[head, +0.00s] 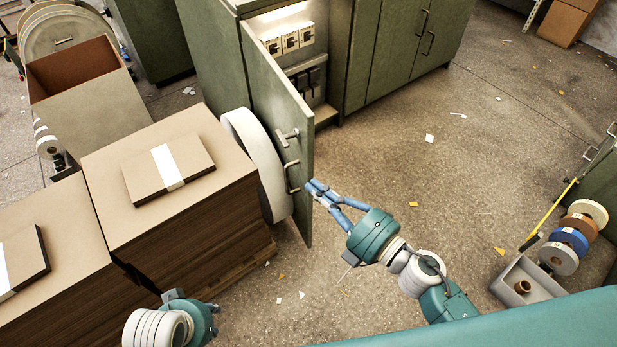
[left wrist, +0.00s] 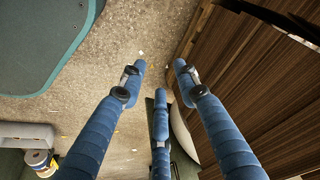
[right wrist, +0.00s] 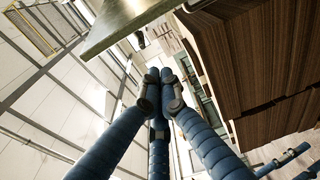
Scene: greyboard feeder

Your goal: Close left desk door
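The green desk door (head: 278,120) stands swung open from the tall green cabinet, with a latch and a bar handle (head: 291,177) on its face. My right gripper (head: 314,188) is beside the door's free edge, close to the bar handle; whether it touches the door I cannot tell. In the right wrist view its fingers (right wrist: 159,76) are drawn together, with nothing visible between them.
Stacks of brown board (head: 190,225) fill the left, on a pallet. A white round roll (head: 255,160) stands between stack and door. Switches (head: 290,40) sit inside the cabinet. A grey tray (head: 528,283) and tape rolls (head: 572,238) lie at right. The floor right of the door is mostly clear.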

